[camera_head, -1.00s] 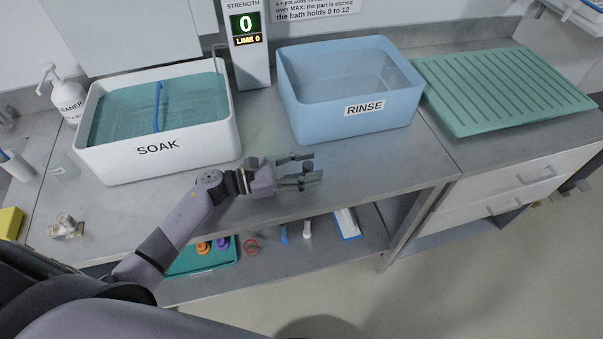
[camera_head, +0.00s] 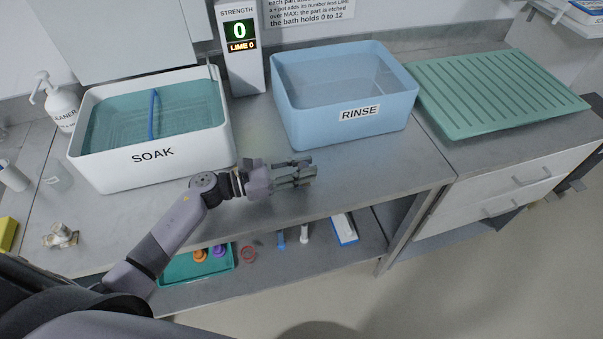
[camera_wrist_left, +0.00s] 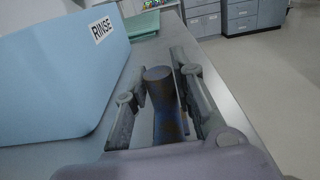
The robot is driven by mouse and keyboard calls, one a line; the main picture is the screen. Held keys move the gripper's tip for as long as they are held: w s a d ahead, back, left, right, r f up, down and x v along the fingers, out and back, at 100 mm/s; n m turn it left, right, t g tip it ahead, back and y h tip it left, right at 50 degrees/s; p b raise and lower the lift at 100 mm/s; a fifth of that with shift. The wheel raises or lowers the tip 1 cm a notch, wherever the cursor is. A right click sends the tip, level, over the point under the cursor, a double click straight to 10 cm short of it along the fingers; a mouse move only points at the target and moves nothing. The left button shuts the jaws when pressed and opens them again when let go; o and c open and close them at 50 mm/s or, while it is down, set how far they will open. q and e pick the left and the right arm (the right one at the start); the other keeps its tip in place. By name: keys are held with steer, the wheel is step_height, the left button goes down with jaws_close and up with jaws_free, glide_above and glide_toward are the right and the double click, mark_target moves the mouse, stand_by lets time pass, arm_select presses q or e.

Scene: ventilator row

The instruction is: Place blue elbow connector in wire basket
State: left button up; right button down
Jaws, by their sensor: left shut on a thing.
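My left gripper (camera_head: 303,172) is over the counter in front of the rinse tub, its fingers pointing right. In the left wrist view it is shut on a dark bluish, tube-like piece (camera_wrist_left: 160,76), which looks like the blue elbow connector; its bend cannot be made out. In the head view the fingers mostly hide this piece. A submerged wire grid, apparently the wire basket (camera_head: 118,122), shows faintly in the teal liquid of the white SOAK tub, with a blue bar (camera_head: 153,112) across the tub. My right gripper is not in view.
The SOAK tub (camera_head: 190,152) is left of the gripper. The blue RINSE tub (camera_head: 305,125) is behind it and a green ribbed mat (camera_head: 490,90) lies right. A cleaner bottle (camera_head: 60,105) and small fitting (camera_head: 61,236) stand left. A lower shelf holds a teal tray (camera_head: 180,272).

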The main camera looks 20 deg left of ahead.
mark_target(303, 166)
arm_select(q)
step_height(303, 166, up, 8)
steer(key=shift+r+b, duration=0.2)
steer(key=shift+b, duration=0.2)
steer(key=shift+s+d+f, duration=0.2)
steer(key=s+a+n+t+y, duration=0.4)
steer(key=s+n+t+y, duration=0.4)
steer(key=s+n+y, duration=0.3)
steer(key=s+y, duration=0.3)
steer(key=y, duration=0.1)
steer(key=shift+a, duration=0.15)
